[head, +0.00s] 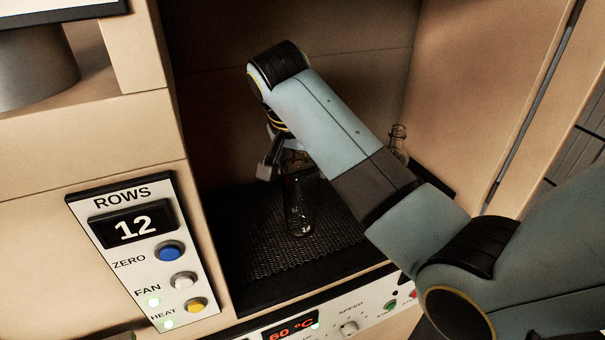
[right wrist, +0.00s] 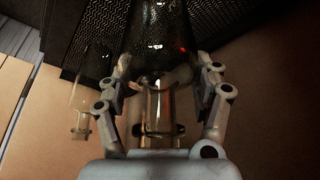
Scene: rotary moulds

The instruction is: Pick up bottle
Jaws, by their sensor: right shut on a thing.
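A clear glass bottle (head: 300,208) stands on the dark mesh floor inside the machine's recess. My right gripper (head: 283,165) reaches into the recess from above, and its fingers are around the upper part of this bottle. In the right wrist view the two jointed fingers of the right gripper (right wrist: 162,88) are closed on the bottle's neck (right wrist: 159,106), one on each side. The upper part of the bottle is partly hidden by my arm in the head view. My left gripper is not in view.
A second clear bottle (head: 398,140) stands at the right of the recess, partly behind my arm. A panel reading 12 (head: 135,228) is on the left wall, and a control strip (head: 345,325) runs below the mesh floor (head: 262,240).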

